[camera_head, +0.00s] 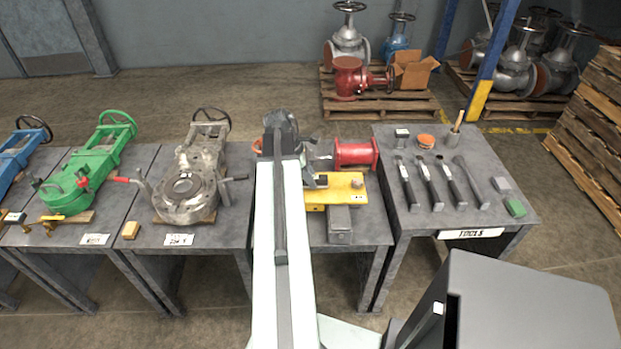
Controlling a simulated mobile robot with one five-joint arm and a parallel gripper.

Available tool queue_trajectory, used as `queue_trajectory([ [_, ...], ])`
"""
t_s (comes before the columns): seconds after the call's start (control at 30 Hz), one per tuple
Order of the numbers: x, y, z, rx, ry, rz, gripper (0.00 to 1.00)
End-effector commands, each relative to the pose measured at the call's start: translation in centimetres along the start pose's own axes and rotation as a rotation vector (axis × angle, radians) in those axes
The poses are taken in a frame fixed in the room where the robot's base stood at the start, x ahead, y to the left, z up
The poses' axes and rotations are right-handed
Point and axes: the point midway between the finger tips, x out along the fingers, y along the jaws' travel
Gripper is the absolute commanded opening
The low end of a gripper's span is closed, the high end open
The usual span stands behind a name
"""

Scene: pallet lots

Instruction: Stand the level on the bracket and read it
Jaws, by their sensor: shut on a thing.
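My arm stretches up the middle of the picture, over the table with the yellow bracket (340,193). My gripper (313,178) shows only in part at the right edge of the arm, low beside the bracket's left end. It is shut on a small dark and grey thing, which seems to be the level; the arm hides most of it. I cannot tell whether the level touches the bracket. The bracket looks like a flat yellow plate with a small brownish round piece (357,183) on its right part. No reading can be made out from here.
The tools table (385,150) is to the right. A grey valve (184,187) and a green valve (85,180) lie on tables to the left.

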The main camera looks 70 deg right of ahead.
Motion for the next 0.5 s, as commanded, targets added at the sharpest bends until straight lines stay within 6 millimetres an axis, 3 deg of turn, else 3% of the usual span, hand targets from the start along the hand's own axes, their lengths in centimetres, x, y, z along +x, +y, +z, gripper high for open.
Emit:
queue_trajectory([
  [0.5,0.59,0.0,-0.23,0.0,0.0,0.0,0.0],
])
